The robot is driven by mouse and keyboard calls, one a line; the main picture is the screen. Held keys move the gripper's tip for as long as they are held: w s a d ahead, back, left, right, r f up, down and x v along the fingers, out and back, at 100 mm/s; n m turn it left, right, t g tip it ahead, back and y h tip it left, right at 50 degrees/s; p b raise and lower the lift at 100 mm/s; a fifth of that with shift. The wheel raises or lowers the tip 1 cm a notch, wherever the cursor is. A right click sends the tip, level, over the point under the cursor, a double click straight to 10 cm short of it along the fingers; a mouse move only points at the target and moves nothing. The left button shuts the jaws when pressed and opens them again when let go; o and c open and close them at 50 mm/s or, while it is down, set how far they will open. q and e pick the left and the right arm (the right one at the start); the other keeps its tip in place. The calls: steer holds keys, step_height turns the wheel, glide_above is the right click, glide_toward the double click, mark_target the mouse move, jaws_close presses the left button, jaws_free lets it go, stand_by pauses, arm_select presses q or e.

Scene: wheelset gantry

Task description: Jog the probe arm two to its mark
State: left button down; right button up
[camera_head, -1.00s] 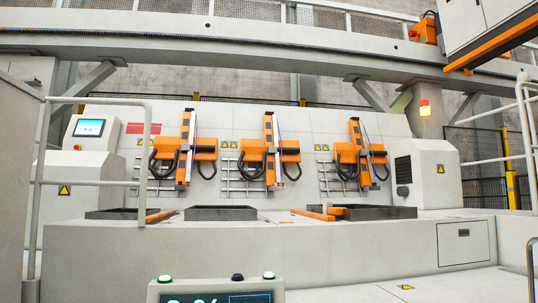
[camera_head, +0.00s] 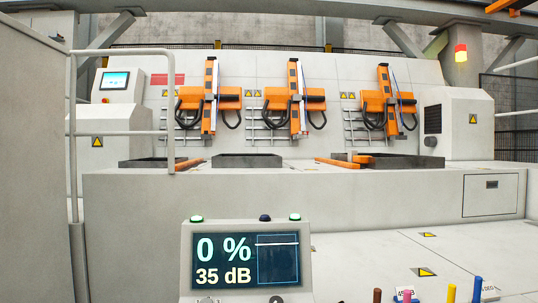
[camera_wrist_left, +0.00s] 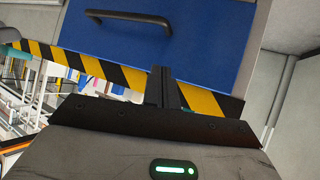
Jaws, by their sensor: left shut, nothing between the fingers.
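Three orange probe arms hang on the white gantry wall; the middle probe arm (camera_head: 297,98) stands between the left one (camera_head: 209,98) and the right one (camera_head: 388,100). A grey console (camera_head: 246,255) in front shows "0 %" and "35 dB" beside a box with a level line near its top. Two lit green buttons and a dark blue one sit on its top edge. I cannot tell any mark for the arm. My left gripper (camera_wrist_left: 163,88) shows only in the left wrist view, shut and empty, in front of a blue panel (camera_wrist_left: 190,40). My right gripper is out of view.
Dark trays (camera_head: 246,160) stand on the pale bench below the arms. A white railing (camera_head: 120,130) is at the left. Several coloured pegs (camera_head: 477,289) stand at the bottom right. A signal lamp (camera_head: 460,53) is lit. Striped edging (camera_wrist_left: 205,103) runs below the blue panel.

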arm_select(q)
steer(key=w+r+m+t, duration=0.1)
steer(key=w+r+m, duration=0.1)
steer(key=w+m, duration=0.1)
steer(key=w+r+m+t, duration=0.2)
steer(key=w+r+m, duration=0.1)
steer(key=w, duration=0.1)
steer(key=w+a+r+m+t+p, duration=0.1)
steer(key=w+r+m, duration=0.2)
steer(key=shift+w+r+m, duration=0.2)
steer(key=shift+m, duration=0.1)
steer(key=w+d+r+m+g+h+p, duration=0.15)
steer(key=w+r+m+h, duration=0.45)
steer(key=m, duration=0.8)
steer(key=w+d+r+m+h, duration=0.2)
steer(key=w+r+m+h, duration=0.2)
steer(key=r+m, duration=0.7)
steer(key=w+a+m+g+y, duration=0.1)
steer(key=w+a+m+y, duration=0.2)
steer(key=m, duration=0.6)
steer(key=w+a+m+g+y+p, duration=0.1)
steer(key=w+a+m+y, duration=0.3)
steer(key=w+a+m, duration=0.3)
steer(key=shift+a+r+m, duration=0.3)
steer(key=shift+a+m, duration=0.65)
steer(key=shift+m, duration=0.55)
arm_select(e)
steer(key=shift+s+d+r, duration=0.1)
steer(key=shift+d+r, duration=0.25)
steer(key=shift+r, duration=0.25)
